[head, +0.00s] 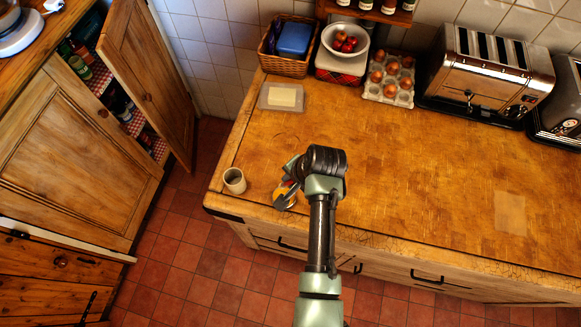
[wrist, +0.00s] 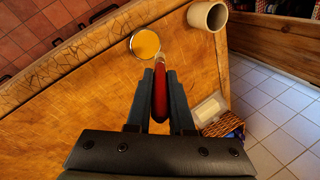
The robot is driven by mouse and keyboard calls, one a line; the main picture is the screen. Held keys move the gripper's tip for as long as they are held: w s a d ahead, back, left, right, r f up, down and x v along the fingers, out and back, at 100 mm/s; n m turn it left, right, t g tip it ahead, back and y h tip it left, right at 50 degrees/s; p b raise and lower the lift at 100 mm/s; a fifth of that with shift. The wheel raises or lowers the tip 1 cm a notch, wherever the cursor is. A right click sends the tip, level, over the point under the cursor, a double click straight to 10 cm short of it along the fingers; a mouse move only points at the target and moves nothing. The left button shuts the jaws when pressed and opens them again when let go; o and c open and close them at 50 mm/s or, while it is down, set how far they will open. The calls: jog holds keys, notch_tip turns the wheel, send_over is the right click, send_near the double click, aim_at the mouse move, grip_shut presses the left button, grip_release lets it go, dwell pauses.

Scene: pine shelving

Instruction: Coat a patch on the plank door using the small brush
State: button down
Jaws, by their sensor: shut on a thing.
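My gripper (wrist: 161,76) is shut on the red handle of the small brush (wrist: 160,92). In the wrist view, the brush's metal end reaches the near rim of a round tin of yellow paint (wrist: 145,43); its bristles cannot be made out. In the head view, the tin (head: 281,190) stands by the worktop's front left corner, partly hidden by my gripper (head: 287,191). An open wooden cupboard door (head: 150,75) and a closed panelled one (head: 75,165) are at the left. I cannot tell which is the plank door.
A beige cup (head: 234,181) stands left of the tin, close to the worktop edge. A butter dish (head: 282,97), basket (head: 272,54), fruit bowl, egg tray (head: 388,85) and toaster (head: 490,72) line the back. A pale square (head: 510,213) lies at right. The middle worktop is clear.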

notch_tip(320, 180, down, 6)
jog(key=b, duration=0.6)
jog(key=shift+s+f, duration=0.1)
jog(key=shift+f, duration=0.5)
dwell(2.2)
jog(key=shift+r, duration=0.1)
notch_tip(320, 180, up, 7)
jog(key=p, duration=0.6)
jog(key=shift+p, duration=0.35)
dwell(0.4)
